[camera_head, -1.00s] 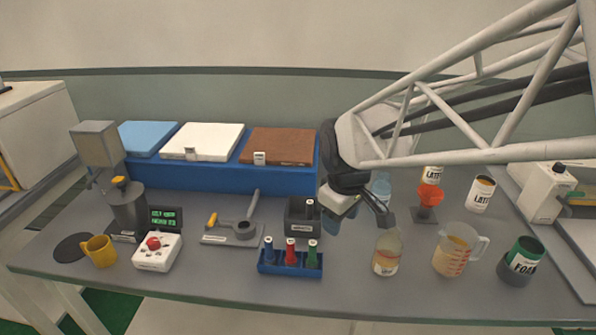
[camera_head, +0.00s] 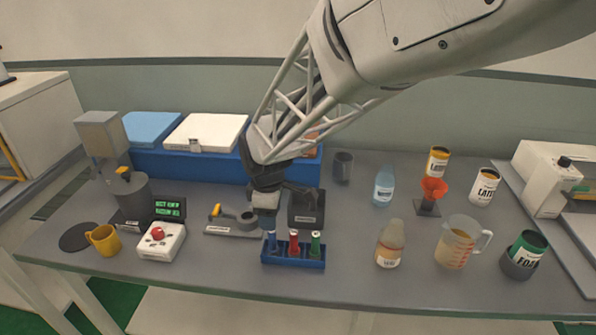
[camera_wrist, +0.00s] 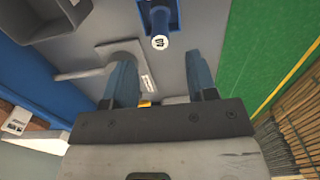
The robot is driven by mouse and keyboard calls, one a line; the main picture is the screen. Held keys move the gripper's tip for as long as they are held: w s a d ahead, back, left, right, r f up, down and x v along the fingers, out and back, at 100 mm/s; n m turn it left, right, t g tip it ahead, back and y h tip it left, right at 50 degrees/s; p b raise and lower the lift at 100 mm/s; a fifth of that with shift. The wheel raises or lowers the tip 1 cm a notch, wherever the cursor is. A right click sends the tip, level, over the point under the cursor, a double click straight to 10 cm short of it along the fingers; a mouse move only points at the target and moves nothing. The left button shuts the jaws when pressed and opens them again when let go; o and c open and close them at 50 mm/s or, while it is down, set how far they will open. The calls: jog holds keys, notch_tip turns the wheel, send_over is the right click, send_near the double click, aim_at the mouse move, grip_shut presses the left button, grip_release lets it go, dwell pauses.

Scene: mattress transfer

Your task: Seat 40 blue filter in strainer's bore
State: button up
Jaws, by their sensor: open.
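The blue filter (camera_head: 272,241) stands upright in the left slot of a blue rack (camera_head: 293,263). In the wrist view the blue filter (camera_wrist: 160,25) shows its white, numbered top, apparently 40, at the upper middle.
A red filter (camera_head: 293,243) and a green filter (camera_head: 315,244) stand beside the blue one in the rack. A black box (camera_head: 306,210) is close behind. A white box with a red button (camera_head: 161,241) stands left of the strainer. Bottles and a jug (camera_head: 457,243) are at right.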

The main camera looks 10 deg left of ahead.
aim_at(272, 235)
jog(key=shift+f, duration=0.15)
jog(key=shift+f, duration=1.15)
jog(key=shift+f, duration=2.6)
grip_shut()
jog(key=shift+r, duration=0.15)
